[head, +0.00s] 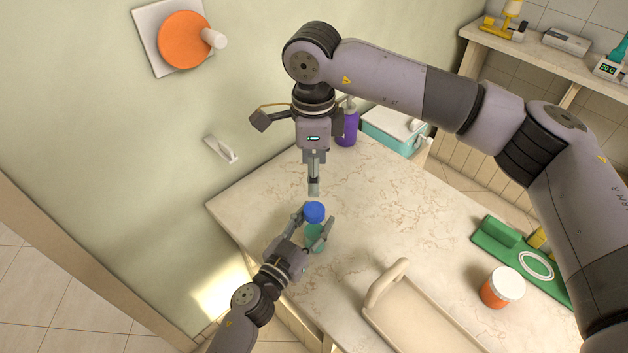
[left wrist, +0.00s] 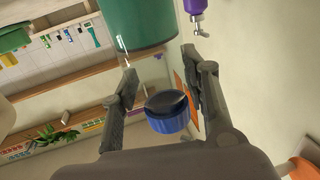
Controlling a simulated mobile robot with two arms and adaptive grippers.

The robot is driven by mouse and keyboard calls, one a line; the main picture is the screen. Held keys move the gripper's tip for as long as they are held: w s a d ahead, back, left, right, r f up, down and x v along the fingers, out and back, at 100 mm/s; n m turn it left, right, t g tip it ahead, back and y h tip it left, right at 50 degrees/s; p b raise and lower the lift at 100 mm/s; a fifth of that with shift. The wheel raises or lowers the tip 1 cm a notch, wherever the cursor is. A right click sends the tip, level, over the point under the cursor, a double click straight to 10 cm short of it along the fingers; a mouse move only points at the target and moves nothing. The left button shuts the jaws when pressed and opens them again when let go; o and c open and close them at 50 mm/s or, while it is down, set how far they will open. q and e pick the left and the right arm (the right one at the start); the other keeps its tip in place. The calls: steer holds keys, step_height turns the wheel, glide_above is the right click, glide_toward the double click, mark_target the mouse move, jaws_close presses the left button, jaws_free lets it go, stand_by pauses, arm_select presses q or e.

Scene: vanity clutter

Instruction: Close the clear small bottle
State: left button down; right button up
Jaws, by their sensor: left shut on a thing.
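A small translucent teal bottle (head: 316,238) stands near the left end of the marble counter, partly covered by my left gripper. Its body also shows large at the top of the left wrist view (left wrist: 138,22), which appears upside down. A blue cap (head: 314,212) is between the fingers of my left gripper (head: 317,222), which is shut on it. In the left wrist view the cap (left wrist: 168,122) appears apart from the bottle, with its dark face towards it. My right gripper (head: 314,187) points down above the cap, seen narrow, without visible contact; its jaw opening is unclear.
A beige tray (head: 420,320) with a raised handle lies to the right. An orange jar (head: 503,288) with a white lid and a green tray (head: 552,272) are further right. A purple pump bottle (head: 347,127) stands at the back. The counter's middle is clear.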

arm_select(q)
steer(key=shift+f, duration=0.1)
steer(key=c, duration=0.8)
jaws_free()
steer(key=shift+c, duration=0.2)
steer(key=shift+s, duration=0.1)
steer(key=v, duration=1.2)
